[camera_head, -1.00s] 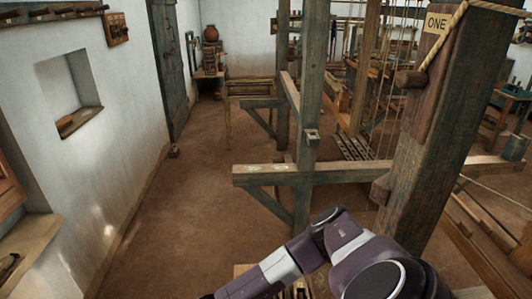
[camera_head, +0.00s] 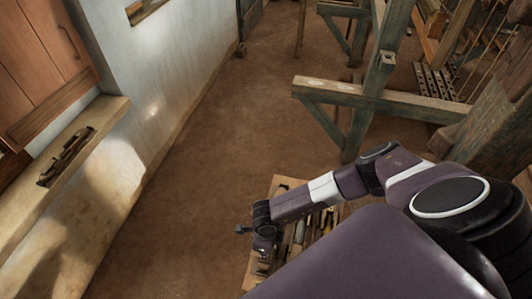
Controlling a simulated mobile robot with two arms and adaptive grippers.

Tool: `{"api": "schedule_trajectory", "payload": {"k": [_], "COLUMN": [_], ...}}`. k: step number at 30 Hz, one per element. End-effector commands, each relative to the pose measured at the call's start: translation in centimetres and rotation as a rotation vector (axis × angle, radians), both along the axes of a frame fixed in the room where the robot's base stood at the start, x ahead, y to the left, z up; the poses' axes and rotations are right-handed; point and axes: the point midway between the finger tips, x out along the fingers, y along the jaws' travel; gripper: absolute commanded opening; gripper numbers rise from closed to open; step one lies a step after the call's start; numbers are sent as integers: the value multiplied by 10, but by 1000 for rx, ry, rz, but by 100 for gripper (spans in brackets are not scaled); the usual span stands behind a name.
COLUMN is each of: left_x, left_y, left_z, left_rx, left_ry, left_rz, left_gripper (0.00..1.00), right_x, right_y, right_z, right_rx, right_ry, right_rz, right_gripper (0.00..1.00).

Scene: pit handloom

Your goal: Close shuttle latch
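No part can be picked out for certain as the shuttle latch. A dark, long object (camera_head: 66,158), perhaps a shuttle, lies on the pale ledge (camera_head: 88,132) at the left; its details are too small to read. My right arm comes in from the lower right and reaches left. My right gripper (camera_head: 257,240) is small and dark at its end, over or beside a wooden tray of tools, well to the right of the ledge. Whether its fingers are apart is unclear. My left gripper is not in view.
A wooden cabinet door (camera_head: 42,62) with a thin handle is above the ledge. The tool tray (camera_head: 281,182) is low, partly hidden by my arm. The loom's beam (camera_head: 345,93) and posts stand at the upper right. Bare floor (camera_head: 205,180) lies between wall and tray.

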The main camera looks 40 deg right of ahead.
Motion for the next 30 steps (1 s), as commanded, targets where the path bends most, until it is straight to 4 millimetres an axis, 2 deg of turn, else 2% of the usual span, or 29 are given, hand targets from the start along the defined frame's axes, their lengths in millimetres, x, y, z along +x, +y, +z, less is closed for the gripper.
{"api": "schedule_trajectory", "payload": {"k": [1,4,11,15,30], "left_x": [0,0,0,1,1], "left_y": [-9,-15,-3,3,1], "left_z": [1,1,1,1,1], "left_rx": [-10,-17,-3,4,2], "left_ry": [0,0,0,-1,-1], "left_rz": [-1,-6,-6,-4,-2], "left_gripper": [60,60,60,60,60], "right_x": [0,0,0,0,0], "right_y": [1,0,0,0,0], "right_z": [-2,-4,-4,-4,-5], "right_rx": [1,1,1,1,1], "right_ry": [-1,-1,-1,-1,-1], "right_rz": [0,0,0,0,-59], "right_gripper": [13,13,13,0,0]}}
